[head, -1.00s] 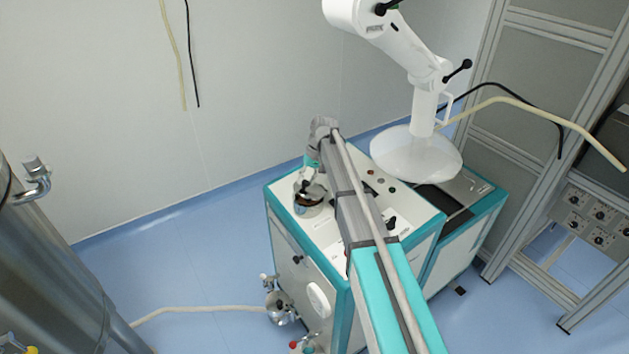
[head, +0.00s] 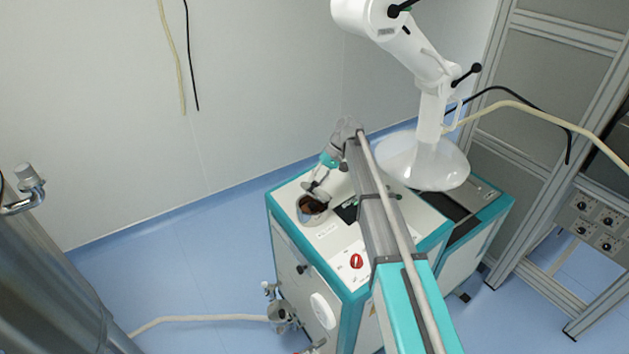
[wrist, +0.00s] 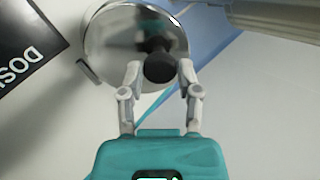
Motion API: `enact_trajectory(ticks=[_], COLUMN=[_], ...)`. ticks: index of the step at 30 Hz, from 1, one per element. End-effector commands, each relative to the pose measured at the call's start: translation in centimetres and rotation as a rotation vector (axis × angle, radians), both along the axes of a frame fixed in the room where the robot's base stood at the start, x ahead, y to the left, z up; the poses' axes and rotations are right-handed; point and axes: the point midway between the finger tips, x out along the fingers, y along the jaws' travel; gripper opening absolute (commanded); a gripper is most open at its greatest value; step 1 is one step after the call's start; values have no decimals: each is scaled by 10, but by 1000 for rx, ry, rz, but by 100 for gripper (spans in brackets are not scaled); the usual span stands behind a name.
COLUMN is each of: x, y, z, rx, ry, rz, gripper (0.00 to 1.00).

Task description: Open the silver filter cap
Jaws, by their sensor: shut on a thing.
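The silver filter cap (wrist: 110,38) is a round, mirror-like disc with a black knob (wrist: 160,68) in the wrist view. My gripper (wrist: 160,74) has a finger on each side of the knob and is shut on it. In the head view my gripper (head: 318,186) is just above the round filter opening (head: 312,207) on top of the white and teal machine. The opening looks dark brown inside. The cap is small there and partly hidden by my gripper; its exact tilt is hard to tell.
The machine top (head: 330,242) carries a red knob (head: 356,261). A white suction hood (head: 422,165) hangs close behind on the right. A metal-framed cabinet (head: 540,130) stands at the right and a steel tank (head: 50,280) at the left.

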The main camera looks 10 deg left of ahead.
Motion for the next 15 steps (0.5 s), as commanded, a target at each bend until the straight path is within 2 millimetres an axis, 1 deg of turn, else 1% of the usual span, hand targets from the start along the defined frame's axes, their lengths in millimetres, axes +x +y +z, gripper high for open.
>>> enact_trajectory(ticks=[10,11,15], x=[-2,-2,-3], y=[3,3,5], z=[-1,-1,-1], rx=[-5,-6,-5], ry=[0,0,0], rz=[6,7,9], gripper=[0,46,72])
